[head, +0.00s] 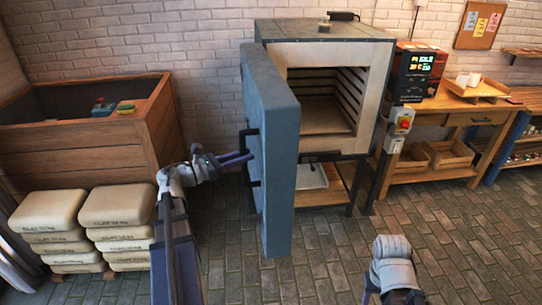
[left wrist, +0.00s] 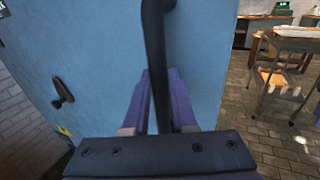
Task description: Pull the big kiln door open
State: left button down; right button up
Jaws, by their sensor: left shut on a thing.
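The big kiln (head: 330,90) stands against the brick wall, with its pale chamber and shelf grooves showing. Its thick blue door (head: 280,150) stands swung wide open toward the left, its edge facing me. A black bar handle (head: 252,170) is on the door's outer face. My left gripper (head: 243,158) is at that face, shut on the handle. In the left wrist view the dark handle (left wrist: 157,70) runs between the two purple fingers (left wrist: 160,105), in front of the blue door (left wrist: 90,60). My right arm shows at the lower right, but its fingers are out of the picture.
A wooden bin (head: 95,130) stands at the left, behind stacked clay bags (head: 117,208). A wooden workbench (head: 455,105) with a control box (head: 418,72) stands right of the kiln. A switch post (head: 393,145) is beside the kiln. The brick floor (head: 330,240) in front is clear.

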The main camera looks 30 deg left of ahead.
pick_arm(q)
jog(key=s+a, duration=0.2)
jog(key=a, duration=0.5)
jog(key=shift+s+a, duration=0.25)
jog(key=shift+r, duration=0.1)
jog(key=c, duration=0.7)
grip_release()
jog(key=shift+w+d, duration=0.1)
jog(key=v, duration=0.8)
jog(key=shift+d, duration=0.15)
